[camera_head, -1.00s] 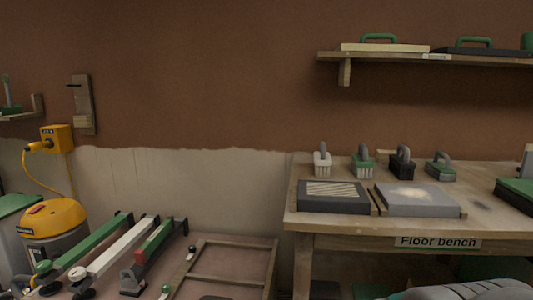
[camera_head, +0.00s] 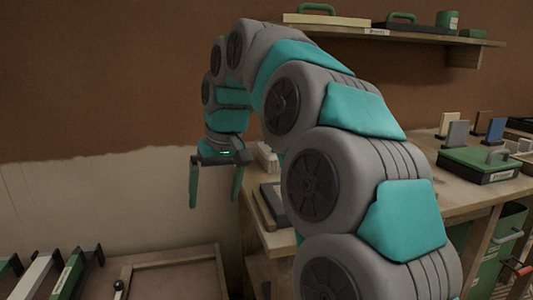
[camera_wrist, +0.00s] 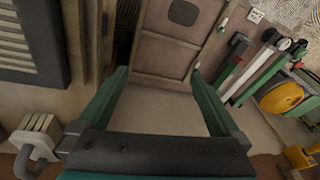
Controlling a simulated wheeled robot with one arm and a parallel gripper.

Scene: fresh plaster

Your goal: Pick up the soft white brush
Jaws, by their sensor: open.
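The soft white brush, with pale bristle blocks and a grey handle, stands on the bench. In the head view the white brush (camera_head: 266,157) is largely hidden behind my arm. In the wrist view the white brush (camera_wrist: 38,138) is at the lower left, outside the jaws, with its curved grey handle towards the bottom edge. My gripper (camera_head: 215,200) points down, open and empty, left of the bench's left edge and of the brush. In the wrist view my gripper (camera_wrist: 158,75) has nothing between its green fingers.
The wooden bench (camera_head: 455,196) has a dark slatted block (camera_wrist: 28,45) near the brush and a green-topped box (camera_head: 480,165) further right. My arm hides the bench's middle. A shelf (camera_head: 440,38) hangs above. A framed wooden panel (camera_head: 172,272) and long-handled tools (camera_head: 70,270) lie lower left.

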